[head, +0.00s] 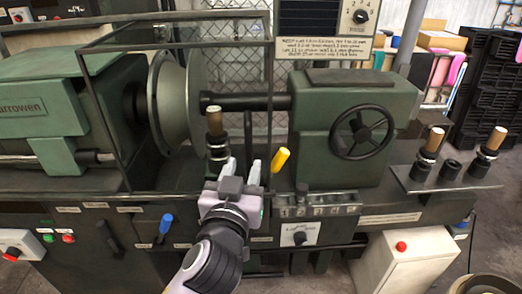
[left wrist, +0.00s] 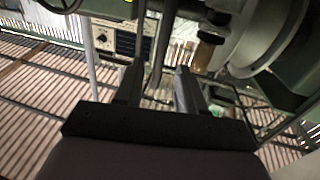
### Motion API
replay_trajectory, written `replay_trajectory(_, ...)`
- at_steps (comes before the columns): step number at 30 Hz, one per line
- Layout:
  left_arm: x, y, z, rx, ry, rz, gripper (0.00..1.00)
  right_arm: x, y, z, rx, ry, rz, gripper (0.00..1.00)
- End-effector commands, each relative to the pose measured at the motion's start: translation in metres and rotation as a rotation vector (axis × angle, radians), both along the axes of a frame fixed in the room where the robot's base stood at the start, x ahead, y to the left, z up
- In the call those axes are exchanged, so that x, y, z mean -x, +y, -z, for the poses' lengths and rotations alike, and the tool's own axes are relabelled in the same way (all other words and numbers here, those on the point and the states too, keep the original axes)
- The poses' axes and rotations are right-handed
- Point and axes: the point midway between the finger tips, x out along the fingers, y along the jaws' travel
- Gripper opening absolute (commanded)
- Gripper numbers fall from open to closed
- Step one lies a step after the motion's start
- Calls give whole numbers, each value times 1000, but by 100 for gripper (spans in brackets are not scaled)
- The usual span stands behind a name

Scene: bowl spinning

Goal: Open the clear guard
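The clear guard (head: 104,120) is a see-through panel in a thin dark frame. It stands in front of the large round spinning plate (head: 163,100) of the green lathe. My left gripper (head: 242,166) is at the guard's lower right part, with its two fingers pointing up and apart. In the left wrist view the open fingers (left wrist: 158,82) have a thin grey bar (left wrist: 160,45) showing between them. I cannot tell whether either finger touches it. My right gripper is not in view.
A yellow-tipped lever (head: 280,160) stands just right of my left gripper. A green tailstock (head: 345,125) with a black handwheel (head: 362,132) is to the right. A tool shelf (head: 445,178) sits far right.

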Motion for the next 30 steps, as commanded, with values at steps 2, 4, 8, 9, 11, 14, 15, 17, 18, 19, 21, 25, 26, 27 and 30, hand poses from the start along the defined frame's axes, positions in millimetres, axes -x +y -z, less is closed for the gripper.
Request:
replay_trajectory(2, -6, -1, -1, -2, -1, 0, 39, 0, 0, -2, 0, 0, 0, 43)
replay_trajectory(4, -14, -3, -1, -4, -2, 0, 39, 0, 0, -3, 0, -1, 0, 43)
replay_trajectory(8, -31, -6, -2, -4, -2, 1, 39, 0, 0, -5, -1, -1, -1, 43)
replay_trajectory(9, -36, -7, -1, -3, -1, 0, 39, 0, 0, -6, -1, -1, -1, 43)
replay_trajectory(11, -43, -9, -1, -3, -1, 0, 39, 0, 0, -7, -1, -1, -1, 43)
replay_trajectory(14, -53, -11, -1, -2, 0, 1, 39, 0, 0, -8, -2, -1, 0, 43)
replay_trajectory(15, -57, -12, 0, -2, 1, 1, 39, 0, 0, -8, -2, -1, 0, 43)
replay_trajectory(17, -61, -13, -1, -1, 0, 1, 39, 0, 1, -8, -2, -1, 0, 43)
replay_trajectory(18, -63, -13, 0, -1, 1, 1, 39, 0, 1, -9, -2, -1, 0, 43)
replay_trajectory(19, -64, -13, 0, -1, 1, 1, 39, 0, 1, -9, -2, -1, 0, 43)
replay_trajectory(21, -66, -14, 0, -1, 1, 1, 39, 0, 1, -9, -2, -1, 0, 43)
replay_trajectory(25, -68, -14, 0, 0, 1, 1, 39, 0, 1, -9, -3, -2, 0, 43)
replay_trajectory(26, -68, -14, 0, 0, 1, 1, 39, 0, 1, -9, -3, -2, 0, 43)
replay_trajectory(27, -68, -14, 0, 0, 1, 1, 39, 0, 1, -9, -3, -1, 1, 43)
replay_trajectory(30, -68, -14, 0, 0, 1, 1, 36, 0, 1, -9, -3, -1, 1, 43)
